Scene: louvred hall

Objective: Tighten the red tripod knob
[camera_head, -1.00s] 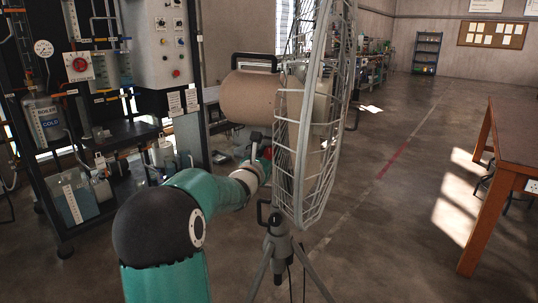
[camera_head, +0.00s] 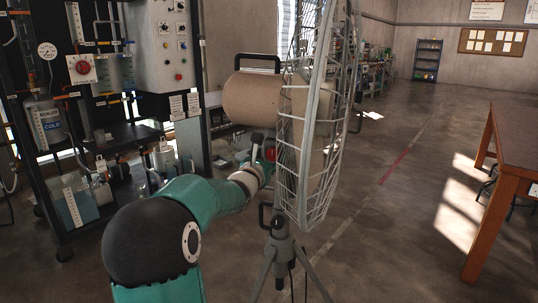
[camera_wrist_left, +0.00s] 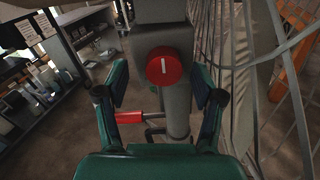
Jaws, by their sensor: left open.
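The red tripod knob (camera_wrist_left: 164,66), round with a pale line on its face, sits on a grey upright post (camera_wrist_left: 178,108) in the left wrist view. My left gripper (camera_wrist_left: 159,84) is open, with one dark-padded finger on each side of the knob and gaps between; neither finger visibly touches it. In the head view my left arm (camera_head: 215,197) reaches to the tripod (camera_head: 280,250) under a large caged fan (camera_head: 312,150). A bit of red shows there, but the gripper is mostly hidden. My right gripper is not in view.
A red-gripped side handle (camera_wrist_left: 129,117) sticks out below the knob. The fan's wire cage (camera_wrist_left: 262,60) is close on the right. A beige motor drum (camera_head: 250,97) sits behind the fan.

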